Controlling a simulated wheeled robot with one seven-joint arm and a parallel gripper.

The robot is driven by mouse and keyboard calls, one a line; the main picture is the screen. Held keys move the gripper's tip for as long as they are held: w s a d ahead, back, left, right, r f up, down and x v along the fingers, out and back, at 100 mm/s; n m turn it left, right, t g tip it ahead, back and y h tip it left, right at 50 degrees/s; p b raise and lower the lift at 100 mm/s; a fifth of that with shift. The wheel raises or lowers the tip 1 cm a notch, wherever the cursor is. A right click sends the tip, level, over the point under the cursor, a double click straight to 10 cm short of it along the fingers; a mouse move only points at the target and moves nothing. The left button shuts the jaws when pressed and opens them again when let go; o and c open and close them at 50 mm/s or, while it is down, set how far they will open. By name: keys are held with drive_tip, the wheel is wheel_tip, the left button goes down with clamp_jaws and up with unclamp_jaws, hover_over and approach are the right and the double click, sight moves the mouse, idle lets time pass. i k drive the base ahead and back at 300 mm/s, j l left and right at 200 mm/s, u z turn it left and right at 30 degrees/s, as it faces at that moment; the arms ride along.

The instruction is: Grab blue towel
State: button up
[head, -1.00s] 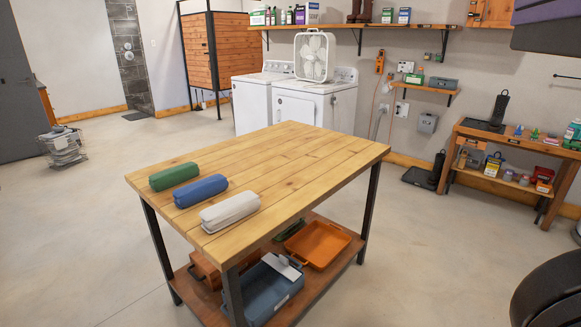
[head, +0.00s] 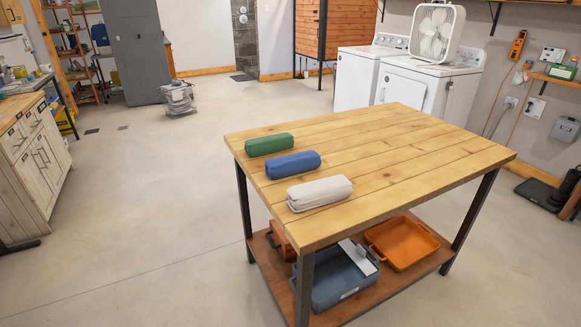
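The blue towel (head: 293,165) is a folded, rounded bundle on the left part of the wooden table (head: 420,150). It lies between a green towel (head: 269,144) behind it and a white towel (head: 320,192) in front of it. The three lie roughly parallel, with small gaps between them. The blue towel is fully in view. My gripper is not in the head view.
On the table's lower shelf stand an orange tray (head: 402,244) and a blue-grey bin (head: 335,285). White cabinets (head: 32,155) stand at the left, and washing machines (head: 420,85) stand behind the table. The floor (head: 150,215) left of the table is clear.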

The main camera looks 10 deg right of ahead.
sight(283, 166)
drive_tip(key=i+j+u, duration=0.2)
drive_tip(key=i+j, duration=0.95)
drive_tip(key=i+j+u, duration=0.1)
drive_tip(key=i, duration=0.35)
drive_tip(key=i+j, duration=0.25)
drive_tip(key=i, duration=0.2)
drive_tip(key=l, duration=0.35)
drive_tip(key=u, duration=0.05)
